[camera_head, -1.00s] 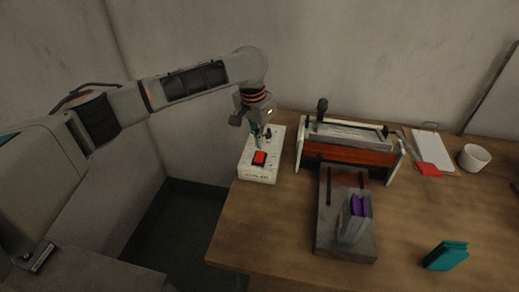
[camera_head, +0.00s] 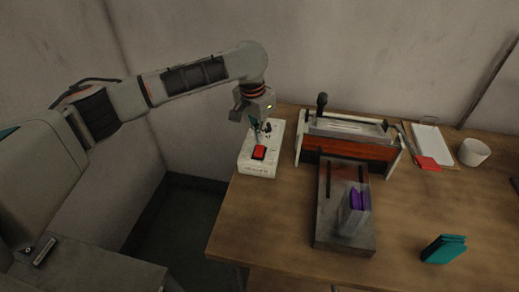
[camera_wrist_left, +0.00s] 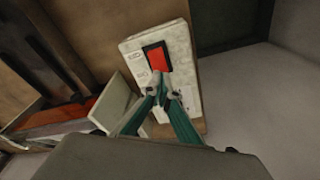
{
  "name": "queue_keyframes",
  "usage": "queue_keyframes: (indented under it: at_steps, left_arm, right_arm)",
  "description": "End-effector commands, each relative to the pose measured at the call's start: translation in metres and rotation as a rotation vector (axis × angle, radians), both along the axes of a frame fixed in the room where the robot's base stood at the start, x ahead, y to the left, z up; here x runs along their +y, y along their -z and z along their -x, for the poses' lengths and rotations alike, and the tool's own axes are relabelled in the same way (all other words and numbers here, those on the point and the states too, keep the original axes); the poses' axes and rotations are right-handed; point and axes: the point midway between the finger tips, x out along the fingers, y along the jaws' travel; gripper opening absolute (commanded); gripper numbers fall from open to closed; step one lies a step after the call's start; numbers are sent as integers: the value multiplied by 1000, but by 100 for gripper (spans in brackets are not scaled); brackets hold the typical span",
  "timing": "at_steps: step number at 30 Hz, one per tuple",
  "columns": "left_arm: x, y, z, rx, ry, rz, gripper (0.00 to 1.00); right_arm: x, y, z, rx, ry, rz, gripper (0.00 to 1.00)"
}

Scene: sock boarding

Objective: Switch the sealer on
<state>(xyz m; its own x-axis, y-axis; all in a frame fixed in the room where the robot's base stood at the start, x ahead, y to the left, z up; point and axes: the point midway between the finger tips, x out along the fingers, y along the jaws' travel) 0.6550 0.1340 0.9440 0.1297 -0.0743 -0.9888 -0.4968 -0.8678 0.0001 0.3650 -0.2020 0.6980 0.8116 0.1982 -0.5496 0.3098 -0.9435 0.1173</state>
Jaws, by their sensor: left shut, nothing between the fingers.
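A white control box (camera_head: 258,168) with a red rocker switch (camera_head: 259,152) and a dark knob (camera_head: 268,128) stands at the table's left edge. The sealer (camera_head: 348,152), with a black-knobbed lever and an orange-red front, stands to its right. My left gripper (camera_head: 257,136) is shut and empty, pointing down over the box just behind the switch. In the left wrist view its fingertips (camera_wrist_left: 162,90) lie close below the red switch (camera_wrist_left: 158,58) on the box (camera_wrist_left: 185,65). I cannot tell whether they touch it. My right gripper is not in view.
In front of the sealer is a grey slotted stand (camera_head: 330,235) with a purple item (camera_head: 358,200) in a holder. A teal folded stack (camera_head: 444,249), a white cup (camera_head: 474,152) and a clipboard (camera_head: 427,138) with a red item are to the right. The front middle of the table is clear.

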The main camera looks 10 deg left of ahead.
Motion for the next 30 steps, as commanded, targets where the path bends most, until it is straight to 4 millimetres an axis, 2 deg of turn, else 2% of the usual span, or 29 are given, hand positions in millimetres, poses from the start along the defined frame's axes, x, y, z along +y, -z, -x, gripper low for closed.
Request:
queue_keyframes:
  at_steps: [14, 30]
  left_arm:
    - [0, 0, 0, 0, 0, 0, 0]
    - [0, 6, 0, 0, -1, 0, 0]
  right_arm:
    - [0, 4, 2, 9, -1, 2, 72]
    - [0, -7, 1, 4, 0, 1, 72]
